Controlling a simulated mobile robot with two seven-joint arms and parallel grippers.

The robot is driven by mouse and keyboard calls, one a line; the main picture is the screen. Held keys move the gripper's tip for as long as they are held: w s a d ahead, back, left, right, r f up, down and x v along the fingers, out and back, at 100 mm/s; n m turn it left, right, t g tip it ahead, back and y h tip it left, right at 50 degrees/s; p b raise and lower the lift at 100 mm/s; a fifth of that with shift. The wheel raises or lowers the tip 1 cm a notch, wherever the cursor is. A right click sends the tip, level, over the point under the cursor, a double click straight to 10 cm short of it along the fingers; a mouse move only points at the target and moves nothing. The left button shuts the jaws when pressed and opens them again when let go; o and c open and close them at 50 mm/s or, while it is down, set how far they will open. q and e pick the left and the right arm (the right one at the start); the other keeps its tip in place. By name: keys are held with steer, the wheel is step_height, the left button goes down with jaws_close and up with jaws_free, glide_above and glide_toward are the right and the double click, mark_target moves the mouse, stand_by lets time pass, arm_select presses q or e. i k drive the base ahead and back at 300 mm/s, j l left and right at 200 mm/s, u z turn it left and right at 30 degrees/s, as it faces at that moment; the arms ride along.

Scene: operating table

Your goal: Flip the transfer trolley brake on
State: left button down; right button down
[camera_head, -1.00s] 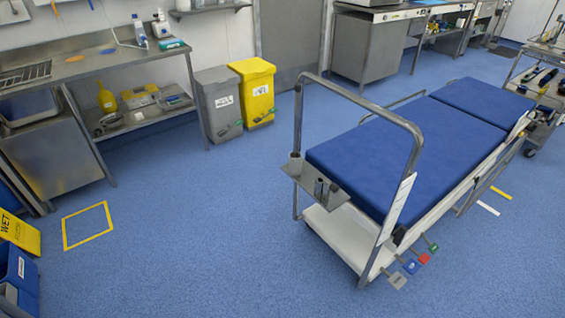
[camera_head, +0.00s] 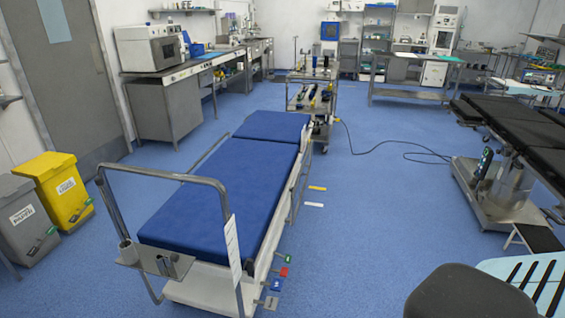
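The transfer trolley (camera_head: 205,195) stands at the centre left, with a blue two-part mattress and a grey metal push rail (camera_head: 160,173) at its near end. Several small pedals stick out at the near right side, low down: a green one (camera_head: 288,259), a red one (camera_head: 283,272), a blue one (camera_head: 276,284) and a grey one (camera_head: 271,302). I cannot tell from here which pedal is the brake or how it is set. Neither of my grippers shows clearly in the head view.
A grey bin (camera_head: 27,220) and a yellow bin (camera_head: 60,188) stand left of the trolley. An instrument cart (camera_head: 313,100) is beyond its far end. A black operating table (camera_head: 515,135) stands at the right, with a cable on the floor (camera_head: 400,150). Blue floor right of the pedals is open.

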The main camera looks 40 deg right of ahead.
mark_target(284, 272)
steer(key=z, duration=1.2)
steer(key=i+l+u, duration=0.1)
steer(key=i, duration=0.25)
steer(key=i+l+z, duration=0.1)
steer(key=i+l, duration=0.15)
steer(key=i, duration=0.15)
steer(key=i+l+z, duration=0.1)
steer(key=i, duration=0.25)
steer(key=i+l, duration=0.3)
steer(key=i+l+z, duration=0.15)
steer(key=i, duration=0.35)
